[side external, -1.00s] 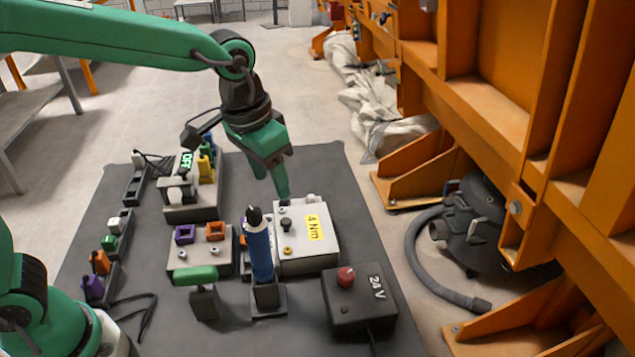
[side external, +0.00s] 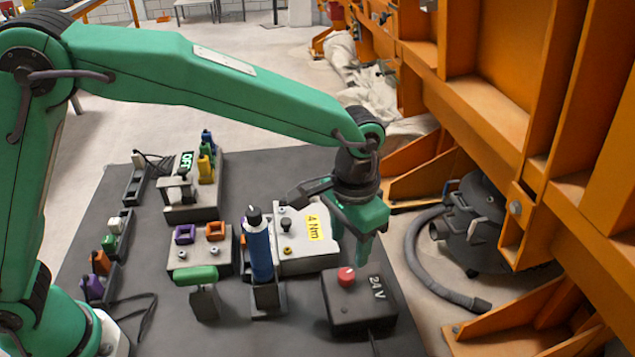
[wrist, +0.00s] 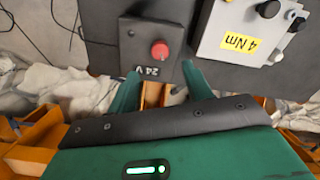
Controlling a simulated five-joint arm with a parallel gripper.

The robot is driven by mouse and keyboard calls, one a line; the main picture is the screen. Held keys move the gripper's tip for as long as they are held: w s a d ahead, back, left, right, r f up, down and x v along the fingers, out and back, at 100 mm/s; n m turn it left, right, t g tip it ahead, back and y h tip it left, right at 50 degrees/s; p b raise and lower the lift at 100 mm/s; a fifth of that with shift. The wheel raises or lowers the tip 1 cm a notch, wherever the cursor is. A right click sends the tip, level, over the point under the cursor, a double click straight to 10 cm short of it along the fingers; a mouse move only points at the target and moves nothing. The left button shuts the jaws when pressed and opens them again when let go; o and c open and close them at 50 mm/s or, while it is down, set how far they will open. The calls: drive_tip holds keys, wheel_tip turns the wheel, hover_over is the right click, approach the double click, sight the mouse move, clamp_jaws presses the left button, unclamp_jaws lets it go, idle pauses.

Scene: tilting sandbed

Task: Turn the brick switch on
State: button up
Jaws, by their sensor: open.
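A dark box marked "24 V" (side external: 360,315) sits near the mat's front right, with a round red knob (side external: 346,276) on top. I take it for the brick with its switch; whether it is on cannot be told. My gripper (side external: 352,250) is above and just behind the box, pointing down, open and empty. In the wrist view, the red knob (wrist: 159,49) is ahead of the gap between my open fingers (wrist: 160,77), and the box (wrist: 134,38) lies beyond the fingertips. No contact with the knob is visible.
A pale "4 Nm" box (side external: 300,262) stands behind and left of the dark box. An upright blue tool (side external: 259,252) in a stand is to the left. A unit showing "OFF" (side external: 187,162) is at the back left. Orange steelwork (side external: 560,230) borders the right.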

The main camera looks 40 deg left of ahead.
sight(346, 274)
drive_tip(key=shift+f, duration=3.9)
drive_tip(key=c, duration=1)
